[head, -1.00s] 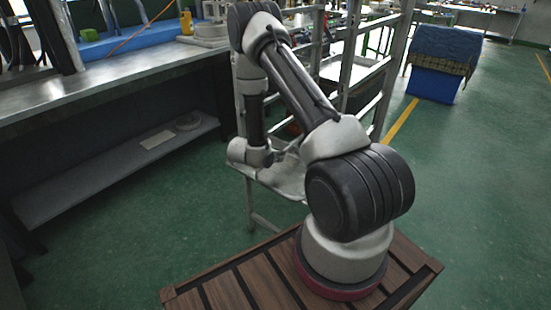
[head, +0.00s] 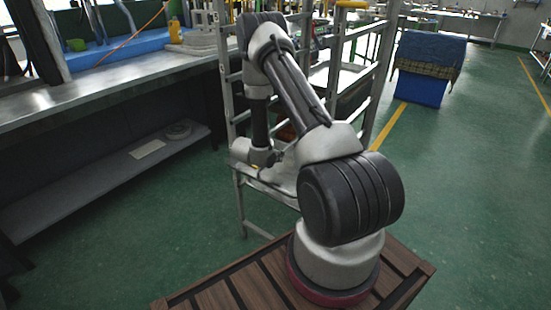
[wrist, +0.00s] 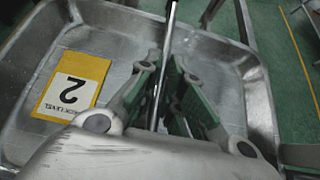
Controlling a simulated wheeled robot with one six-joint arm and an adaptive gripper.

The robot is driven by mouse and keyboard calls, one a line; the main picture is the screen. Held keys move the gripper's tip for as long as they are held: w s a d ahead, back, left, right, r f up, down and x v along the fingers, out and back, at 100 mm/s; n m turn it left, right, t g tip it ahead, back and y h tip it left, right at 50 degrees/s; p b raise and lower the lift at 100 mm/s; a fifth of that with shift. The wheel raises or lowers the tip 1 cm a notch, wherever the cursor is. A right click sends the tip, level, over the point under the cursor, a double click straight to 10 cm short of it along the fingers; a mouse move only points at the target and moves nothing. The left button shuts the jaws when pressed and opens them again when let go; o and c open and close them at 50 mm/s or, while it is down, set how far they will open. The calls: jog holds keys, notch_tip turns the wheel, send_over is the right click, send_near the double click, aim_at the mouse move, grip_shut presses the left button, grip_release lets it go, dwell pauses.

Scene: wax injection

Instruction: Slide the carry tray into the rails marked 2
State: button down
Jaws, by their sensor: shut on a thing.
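The carry tray is a shallow grey metal tray (wrist: 110,25) with raised rims, filling much of the wrist view. A yellow-bordered label with a 2 (wrist: 72,88) lies on its floor, upside down in the picture. My gripper (wrist: 161,80) is shut on a thin metal bar over the tray, which looks like its handle. In the head view the tray (head: 284,182) shows partly, low at the front of the metal rack (head: 232,95), with my arm covering much of it. The rack's number marks cannot be read, and I cannot tell whether the tray touches the rails.
A long metal bench (head: 100,85) with a lower shelf (head: 110,185) stands at the left. A blue bin with a cloth (head: 420,90) stands beyond the rack at the right. Green floor is clear at the right.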

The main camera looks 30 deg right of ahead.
jog(key=shift+w+d, duration=0.65)
jog(key=shift+d, duration=1.1)
jog(key=shift+w+d, duration=0.65)
jog(key=shift+d, duration=1.1)
jog(key=shift+w+d, duration=0.65)
jog(key=shift+d, duration=1.2)
jog(key=c, duration=1.5)
grip_release()
jog(key=v, duration=1.2)
